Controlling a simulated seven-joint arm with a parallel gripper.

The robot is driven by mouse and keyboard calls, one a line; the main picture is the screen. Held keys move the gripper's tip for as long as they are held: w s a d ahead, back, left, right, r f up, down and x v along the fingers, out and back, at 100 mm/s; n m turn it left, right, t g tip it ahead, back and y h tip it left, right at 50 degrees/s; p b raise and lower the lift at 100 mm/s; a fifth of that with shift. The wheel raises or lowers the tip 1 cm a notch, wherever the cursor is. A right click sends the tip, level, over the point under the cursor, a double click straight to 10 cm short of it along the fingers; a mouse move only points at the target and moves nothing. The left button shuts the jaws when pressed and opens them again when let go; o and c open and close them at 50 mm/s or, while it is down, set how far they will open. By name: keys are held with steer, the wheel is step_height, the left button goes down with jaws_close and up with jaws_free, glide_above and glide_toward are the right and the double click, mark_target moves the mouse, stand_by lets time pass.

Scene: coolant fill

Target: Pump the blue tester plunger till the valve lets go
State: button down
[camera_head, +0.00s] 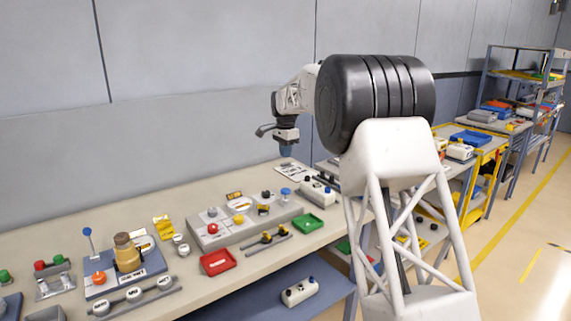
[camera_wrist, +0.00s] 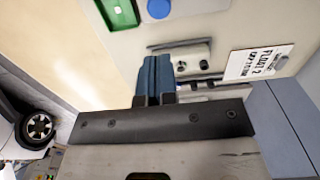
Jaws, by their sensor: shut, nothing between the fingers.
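My gripper (camera_head: 286,151) hangs above the back right part of the bench, pointing down, well clear of the surface. Its blue fingers (camera_wrist: 154,78) are together and empty in the wrist view. At the bench's left, a thin upright rod with a blue ball top (camera_head: 88,232) stands on a blue base plate (camera_head: 142,274), beside a tan vessel with a brown cap (camera_head: 127,252) and an orange knob (camera_head: 99,277). This rod looks like the tester plunger, far left of my gripper. A blue round knob (camera_head: 286,193) also stands on the grey panel's right end. No valve is clearly identifiable.
The grey panel (camera_head: 217,238) carries several coloured knobs. A red tray (camera_head: 217,262) and green tray (camera_head: 309,223) lie near the front edge; the green one shows in the wrist view (camera_wrist: 118,14). A white labelled card (camera_wrist: 257,61) lies on the bench. The back left bench is clear.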

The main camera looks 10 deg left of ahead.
mark_target(286, 189)
step_height(286, 189, down, 13)
steer(key=shift+f, duration=0.2)
stand_by(0.6)
steer(key=shift+f, duration=0.1)
steer(key=shift+f, duration=1.4)
step_height(286, 189, up, 14)
steer(key=shift+r, duration=0.25)
stand_by(1.4)
steer(key=shift+s+d+r, duration=0.1)
steer(key=shift+d+r, duration=0.05)
steer(key=shift+r, duration=1.05)
